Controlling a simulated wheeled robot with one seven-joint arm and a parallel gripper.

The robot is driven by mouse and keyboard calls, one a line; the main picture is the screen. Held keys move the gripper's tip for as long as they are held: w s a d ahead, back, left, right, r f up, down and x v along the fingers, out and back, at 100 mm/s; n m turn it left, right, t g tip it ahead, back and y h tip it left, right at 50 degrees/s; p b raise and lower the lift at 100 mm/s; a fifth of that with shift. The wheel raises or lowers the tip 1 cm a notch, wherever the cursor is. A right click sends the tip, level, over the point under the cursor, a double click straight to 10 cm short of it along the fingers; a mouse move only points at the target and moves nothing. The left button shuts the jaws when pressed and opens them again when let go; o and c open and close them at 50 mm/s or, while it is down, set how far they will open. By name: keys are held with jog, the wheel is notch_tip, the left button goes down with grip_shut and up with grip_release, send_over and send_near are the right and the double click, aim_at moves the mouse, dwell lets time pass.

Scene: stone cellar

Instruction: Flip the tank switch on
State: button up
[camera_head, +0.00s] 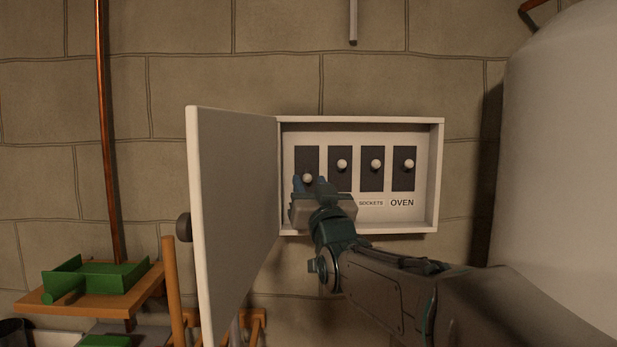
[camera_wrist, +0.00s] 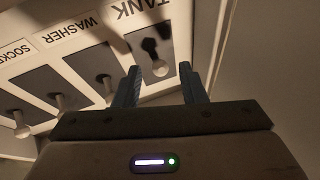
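The tank switch is the leftmost in the open white box. Its black plate (camera_head: 306,157) and pale knob (camera_head: 307,178) show in the head view, with the knob lower than the other knobs. In the wrist view, which is turned over, the TANK label (camera_wrist: 140,15) and the tank knob (camera_wrist: 160,68) show. My gripper (camera_head: 310,183) is at the front of this switch. Its two blue fingers (camera_wrist: 160,70) are open and apart, with the knob seen between their tips. Contact cannot be told. The TANK label is hidden behind my gripper in the head view.
The washer switch (camera_head: 342,164), sockets switch (camera_head: 376,164) and oven switch (camera_head: 408,163) have raised knobs, to the right. The box door (camera_head: 235,200) stands open at left. A large pale tank (camera_head: 565,140) fills the right. A wooden shelf (camera_head: 135,287) is at lower left.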

jog(key=shift+x, duration=0.8)
jog(key=shift+c, duration=0.3)
grip_shut()
